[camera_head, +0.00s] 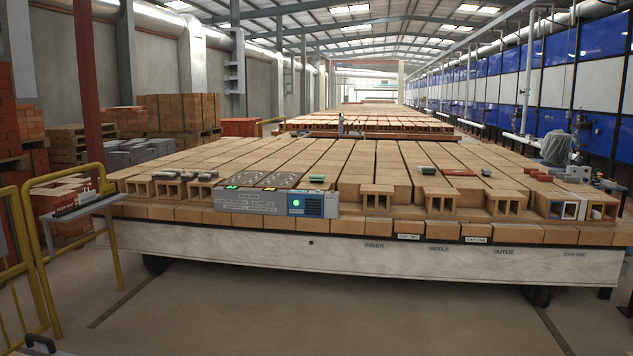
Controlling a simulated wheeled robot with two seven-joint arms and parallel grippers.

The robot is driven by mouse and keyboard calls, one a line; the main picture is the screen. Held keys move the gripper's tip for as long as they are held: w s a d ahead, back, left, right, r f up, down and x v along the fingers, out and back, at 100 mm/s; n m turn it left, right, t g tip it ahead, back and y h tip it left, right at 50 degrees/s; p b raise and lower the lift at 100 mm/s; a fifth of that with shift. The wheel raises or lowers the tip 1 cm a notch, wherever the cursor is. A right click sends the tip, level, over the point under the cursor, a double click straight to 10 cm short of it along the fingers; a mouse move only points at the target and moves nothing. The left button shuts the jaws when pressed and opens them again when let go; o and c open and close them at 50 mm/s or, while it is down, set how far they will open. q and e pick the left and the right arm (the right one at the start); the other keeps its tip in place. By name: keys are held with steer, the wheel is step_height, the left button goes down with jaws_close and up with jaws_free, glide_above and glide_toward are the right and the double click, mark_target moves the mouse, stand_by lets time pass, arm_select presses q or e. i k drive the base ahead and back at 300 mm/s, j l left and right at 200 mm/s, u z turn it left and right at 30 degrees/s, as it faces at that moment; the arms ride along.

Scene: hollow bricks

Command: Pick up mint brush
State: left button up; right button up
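No gripper of mine shows clearly in the head view. A small pale-green item (427,170) lies on the hollow bricks right of the middle of the brick-covered cart (330,254); it may be the mint brush, but it is too small to tell. Another small green piece (317,178) lies near the right end of the grey panel with round plates, left of the middle. Nothing is seen touching either green item.
A grey and blue box (312,204) with a green light stands at the cart's front edge. Small dark pieces (200,174) lie on bricks at left, red ones (538,174) at right. Yellow rails (38,262) stand at left. The floor before the cart is clear.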

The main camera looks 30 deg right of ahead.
mark_target(314, 179)
steer(key=i+l+z, duration=1)
steer(key=i+z, duration=0.5)
steer(key=i, duration=0.6)
steer(key=i+l+u, duration=0.15)
steer(key=i, duration=1.1)
steer(key=i+l+u, duration=0.1)
steer(key=i+u, duration=0.3)
steer(key=i+l+u, duration=0.2)
steer(key=u, duration=0.2)
steer(key=i+l+u, duration=0.3)
steer(key=u, duration=0.15)
steer(key=i+l+u, duration=0.4)
steer(key=l+u, duration=0.4)
steer(key=i+l+u, duration=0.15)
steer(key=l, duration=0.3)
steer(key=l+u, duration=0.2)
steer(key=l, duration=0.25)
steer(key=i, duration=0.05)
